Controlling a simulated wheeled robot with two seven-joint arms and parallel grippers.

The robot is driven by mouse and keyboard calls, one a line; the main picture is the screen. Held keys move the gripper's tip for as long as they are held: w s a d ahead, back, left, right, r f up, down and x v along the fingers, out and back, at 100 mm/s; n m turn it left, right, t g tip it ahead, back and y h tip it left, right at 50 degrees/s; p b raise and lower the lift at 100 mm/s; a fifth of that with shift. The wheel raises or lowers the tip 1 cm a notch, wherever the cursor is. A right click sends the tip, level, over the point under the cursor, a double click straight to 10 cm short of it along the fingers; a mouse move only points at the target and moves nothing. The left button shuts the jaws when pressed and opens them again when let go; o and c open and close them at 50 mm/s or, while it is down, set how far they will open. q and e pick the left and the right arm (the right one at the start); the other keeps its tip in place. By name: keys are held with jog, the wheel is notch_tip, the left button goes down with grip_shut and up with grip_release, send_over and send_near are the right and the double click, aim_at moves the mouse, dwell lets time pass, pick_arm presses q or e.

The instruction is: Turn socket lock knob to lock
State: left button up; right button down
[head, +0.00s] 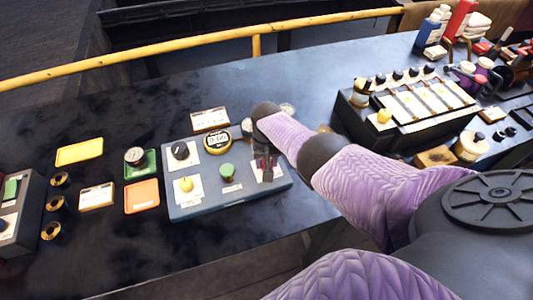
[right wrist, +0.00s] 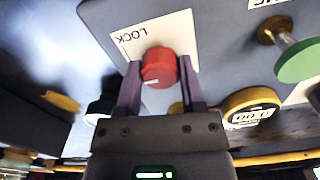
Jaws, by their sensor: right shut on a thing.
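The red socket lock knob (right wrist: 158,68) sits on a white plate (right wrist: 180,32) with the word LOCK in one corner, in the right wrist view. A short pale mark shows on the knob's lower edge. My right gripper (right wrist: 158,84) has one finger on each side of the knob and is shut on it. In the head view my right gripper (head: 265,168) is over the right end of the blue-grey control box (head: 205,208), and it mostly hides the knob there. My left gripper is not in view.
The box also carries a black knob (head: 180,150), a yellow knob (head: 186,184), a green button (head: 227,169) and a yellow-rimmed timer (head: 217,141). Coloured trays and brass rings lie to the left. A black rack (head: 375,125) stands to the right.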

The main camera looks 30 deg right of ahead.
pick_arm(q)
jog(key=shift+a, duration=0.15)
pick_arm(e)
jog(key=shift+w, duration=0.1)
jog(key=shift+c, duration=1)
grip_release()
pick_arm(q)
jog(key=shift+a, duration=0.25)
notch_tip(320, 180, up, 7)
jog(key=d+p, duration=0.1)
jog(key=p, duration=0.6)
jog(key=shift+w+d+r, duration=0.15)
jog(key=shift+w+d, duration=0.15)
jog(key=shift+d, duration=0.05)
pick_arm(e)
notch_tip(320, 180, up, 10)
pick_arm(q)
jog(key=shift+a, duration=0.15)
pick_arm(e)
jog(key=shift+f, duration=0.1)
